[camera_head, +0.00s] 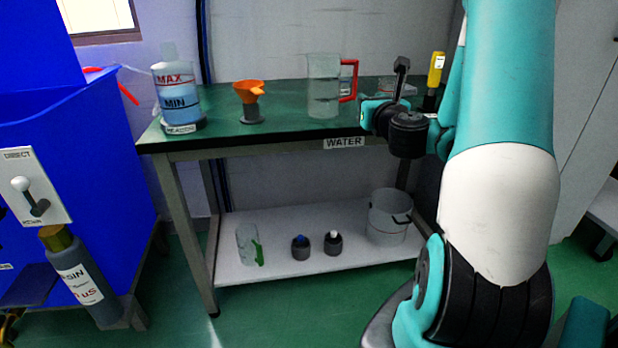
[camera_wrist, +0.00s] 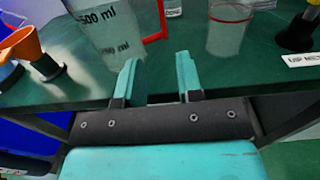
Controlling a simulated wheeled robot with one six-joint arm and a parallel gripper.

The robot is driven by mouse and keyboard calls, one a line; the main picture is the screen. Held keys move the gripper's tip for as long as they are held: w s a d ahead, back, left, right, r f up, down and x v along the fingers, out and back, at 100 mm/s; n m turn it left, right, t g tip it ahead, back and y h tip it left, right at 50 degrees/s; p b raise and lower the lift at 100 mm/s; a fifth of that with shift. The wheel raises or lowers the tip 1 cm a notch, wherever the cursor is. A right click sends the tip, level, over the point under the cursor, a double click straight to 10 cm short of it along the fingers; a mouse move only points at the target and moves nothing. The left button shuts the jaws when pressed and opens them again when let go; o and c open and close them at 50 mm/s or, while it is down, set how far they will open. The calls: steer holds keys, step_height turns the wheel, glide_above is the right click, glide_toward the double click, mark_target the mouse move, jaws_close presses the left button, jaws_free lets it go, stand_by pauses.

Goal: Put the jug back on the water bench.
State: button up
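A clear jug with a red handle (camera_head: 323,92) stands upright on the green top of the water bench (camera_head: 285,122), whose front edge bears a WATER label. The wrist view shows the jug (camera_wrist: 108,35) at upper left, with its ml marks and red handle. My gripper (camera_wrist: 157,60) is open, with nothing between its two teal fingers. It is just in front of the jug's handle, above the bench top. In the head view my gripper (camera_head: 368,112) is to the right of the jug, partly hidden by its own wrist.
A MAX/MIN bottle (camera_head: 175,95) and an orange funnel (camera_head: 248,92) stand left of the jug. A clear cup (camera_wrist: 228,30) and a yellow meter (camera_head: 436,68) are on the right. The lower shelf holds a green-handled jug (camera_head: 246,245) and a bucket (camera_head: 388,218).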

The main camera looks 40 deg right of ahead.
steer(key=w+a+r+n+g+y, duration=0.1)
steer(key=w+a+n+g+y, duration=0.1)
steer(key=a+n+y, duration=1)
steer(key=w+a+n+g+y, duration=0.1)
steer(key=a+n+y, duration=0.4)
steer(key=a+n, duration=1.3)
steer(key=s+a+f+n+g, duration=0.2)
steer(key=s+a+n+g, duration=0.7)
steer(key=a, duration=0.4)
steer(key=s+f+n+g+h, duration=0.1)
steer(key=s+n+g+h, duration=0.2)
steer(key=s+n, duration=0.7)
steer(key=s+d, duration=0.1)
steer(key=s, duration=0.1)
steer(key=shift+s+h, duration=0.3)
steer(key=shift+f, duration=0.1)
